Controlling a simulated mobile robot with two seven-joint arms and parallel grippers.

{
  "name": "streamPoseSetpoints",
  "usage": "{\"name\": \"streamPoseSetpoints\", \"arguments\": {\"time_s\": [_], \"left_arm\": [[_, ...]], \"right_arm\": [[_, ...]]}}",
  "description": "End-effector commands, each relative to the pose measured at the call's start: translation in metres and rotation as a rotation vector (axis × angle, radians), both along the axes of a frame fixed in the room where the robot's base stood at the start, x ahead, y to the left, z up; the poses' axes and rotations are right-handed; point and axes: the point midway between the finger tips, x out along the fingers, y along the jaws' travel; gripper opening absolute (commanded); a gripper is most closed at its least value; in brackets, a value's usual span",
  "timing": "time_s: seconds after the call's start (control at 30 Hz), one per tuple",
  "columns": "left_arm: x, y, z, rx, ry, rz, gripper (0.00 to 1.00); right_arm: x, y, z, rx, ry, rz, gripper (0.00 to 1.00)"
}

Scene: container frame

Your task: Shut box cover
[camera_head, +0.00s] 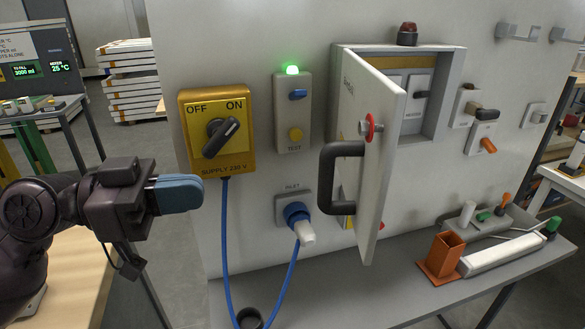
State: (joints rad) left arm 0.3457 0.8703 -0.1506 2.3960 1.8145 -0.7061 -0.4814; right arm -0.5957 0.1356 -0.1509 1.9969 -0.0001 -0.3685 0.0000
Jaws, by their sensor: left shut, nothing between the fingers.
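The box (451,88) is set into the white panel, and its switches show inside. My left gripper (190,192) is at the left, in front of the panel and below the yellow switch. Its blue-grey fingers are shut with nothing between them, well left of the handle and apart from it.
A yellow OFF/ON switch (217,134), a test unit with a lit green lamp (292,112), and an inlet plug (298,219) with a blue cable lie between gripper and cover. A grey shelf (385,290) below holds an orange holder (441,258) and tools.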

Motion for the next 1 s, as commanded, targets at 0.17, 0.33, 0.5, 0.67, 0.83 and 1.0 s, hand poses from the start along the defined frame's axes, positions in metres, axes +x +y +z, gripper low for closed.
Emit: {"name": "streamPoseSetpoints", "arguments": {"time_s": [0.17,0.33,0.5,0.67,0.83,1.0], "left_arm": [[0.002,-0.013,0.002,-0.001,-0.001,-0.002,0.0],[0.007,-0.037,0.004,-0.002,-0.001,-0.003,0.0],[0.014,-0.065,0.004,-0.003,-0.003,-0.003,0.0],[0.02,-0.091,0.002,-0.002,0.0,-0.002,0.0],[0.025,-0.114,0.001,-0.001,0.002,-0.002,0.0],[0.029,-0.128,-0.001,0.0,0.001,-0.001,0.0]], "right_arm": [[-0.008,-0.003,-0.002,-0.005,0.022,-0.003,0.51],[-0.008,-0.005,0.009,-0.009,0.018,-0.002,0.51],[-0.002,-0.005,0.027,-0.01,-0.003,0.001,0.51],[0.005,-0.004,0.043,-0.01,-0.025,0.004,0.51],[0.01,-0.003,0.055,-0.009,-0.036,0.006,0.51],[0.01,-0.002,0.06,-0.007,-0.036,0.005,0.51]]}}
